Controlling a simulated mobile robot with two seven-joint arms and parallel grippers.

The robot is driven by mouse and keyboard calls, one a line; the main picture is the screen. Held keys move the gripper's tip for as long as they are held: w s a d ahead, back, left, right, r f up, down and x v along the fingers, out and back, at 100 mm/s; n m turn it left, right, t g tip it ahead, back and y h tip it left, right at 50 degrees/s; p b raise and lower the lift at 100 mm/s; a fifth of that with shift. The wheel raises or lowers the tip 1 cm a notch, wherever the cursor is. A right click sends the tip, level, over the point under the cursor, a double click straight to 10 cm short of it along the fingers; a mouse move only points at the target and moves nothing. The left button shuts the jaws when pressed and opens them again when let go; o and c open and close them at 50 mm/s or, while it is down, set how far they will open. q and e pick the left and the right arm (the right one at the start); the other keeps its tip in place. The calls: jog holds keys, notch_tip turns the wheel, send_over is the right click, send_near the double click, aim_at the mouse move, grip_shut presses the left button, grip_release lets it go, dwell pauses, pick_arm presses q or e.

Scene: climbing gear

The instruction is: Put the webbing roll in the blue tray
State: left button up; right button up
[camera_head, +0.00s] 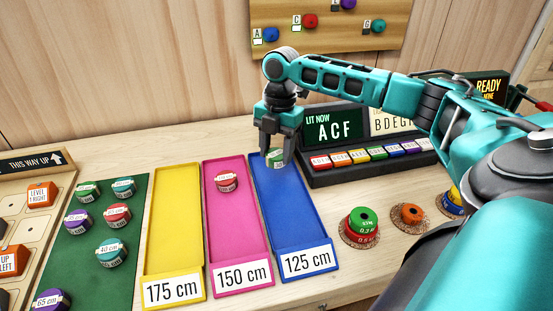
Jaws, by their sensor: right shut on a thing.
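My right gripper (278,147) points down over the far end of the blue tray (300,232), which is labelled 125 cm. It is shut on a green webbing roll (277,158) with a white label. The fingers hide part of the roll, and I cannot tell whether it touches the tray floor. The rest of the blue tray is empty. My left gripper is not in view.
A pink tray (240,245) holding a red roll (227,182) and an empty yellow tray (174,235) lie left of the blue tray. Several rolls lie on a green mat (93,278). A black console (368,173) with coloured keys stands close to the right. Ringed stacks (362,225) sit nearer.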

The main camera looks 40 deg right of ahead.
aim_at(277, 164)
notch_tip(277, 164, down, 4)
jog(key=shift+f, duration=0.15)
jog(key=shift+f, duration=0.2)
jog(key=o, duration=1)
jog(key=shift+o, duration=0.2)
jog(key=r, duration=0.7)
jog(key=d+r+p, duration=0.1)
jog(key=r, duration=0.3)
jog(key=shift+w+d, duration=0.1)
jog(key=shift+w, duration=0.15)
jog(key=shift+d+r, duration=0.1)
jog(key=shift+r, duration=0.55)
